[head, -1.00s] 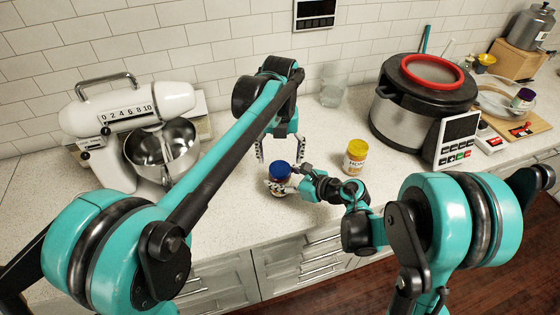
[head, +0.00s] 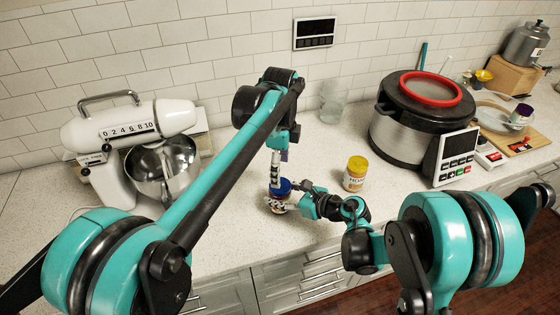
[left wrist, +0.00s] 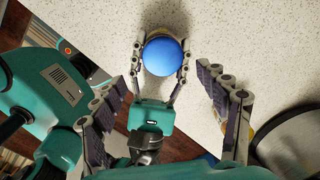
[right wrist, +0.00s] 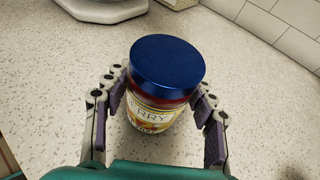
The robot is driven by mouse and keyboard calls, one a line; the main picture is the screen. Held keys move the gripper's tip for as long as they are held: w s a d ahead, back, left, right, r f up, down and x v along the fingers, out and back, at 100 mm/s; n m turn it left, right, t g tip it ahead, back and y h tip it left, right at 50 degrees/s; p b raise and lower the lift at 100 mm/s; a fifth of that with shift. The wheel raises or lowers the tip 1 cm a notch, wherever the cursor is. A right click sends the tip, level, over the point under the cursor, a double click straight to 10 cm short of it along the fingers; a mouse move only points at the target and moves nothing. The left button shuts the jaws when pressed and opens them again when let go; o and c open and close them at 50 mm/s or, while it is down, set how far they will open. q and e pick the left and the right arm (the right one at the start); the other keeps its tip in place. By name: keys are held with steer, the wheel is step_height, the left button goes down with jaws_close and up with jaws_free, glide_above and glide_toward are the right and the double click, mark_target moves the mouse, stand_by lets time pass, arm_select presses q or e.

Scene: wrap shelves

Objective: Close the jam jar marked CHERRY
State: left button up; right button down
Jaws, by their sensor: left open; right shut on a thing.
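The jam jar (right wrist: 155,112) stands on the counter with a blue lid (right wrist: 167,68) on its mouth. Its label shows "RRY" in the right wrist view; the rest is turned out of sight. My right gripper (right wrist: 160,112) is shut around the jar's sides, below the lid. My left gripper (head: 277,182) is open and points down over the blue lid (left wrist: 165,56). In the left wrist view its fingers are spread wide, with the lid ahead of and between them. I cannot tell how tightly the lid sits.
A jar with a yellow lid (head: 356,175) stands to the right on the counter. A white stand mixer (head: 125,140) is on the left, a large cooker (head: 400,138) on the right, and a glass (head: 333,103) at the back. The counter between is mostly clear.

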arm_select(q)
steer(key=n, duration=0.5)
steer(key=shift+w+r, duration=0.1)
steer(key=shift+r, duration=0.15)
steer(key=n, duration=0.4)
steer(key=shift+r+n, duration=0.2)
steer(key=shift+n, duration=0.2)
steer(key=n, duration=0.4)
steer(key=shift+w+r+n, duration=0.1)
steer(key=shift+r+n, duration=0.1)
steer(key=shift+n, duration=0.1)
steer(key=n, duration=0.5)
steer(key=shift+r+n, duration=0.25)
steer(key=shift+n, duration=0.05)
steer(key=shift+f, duration=4)
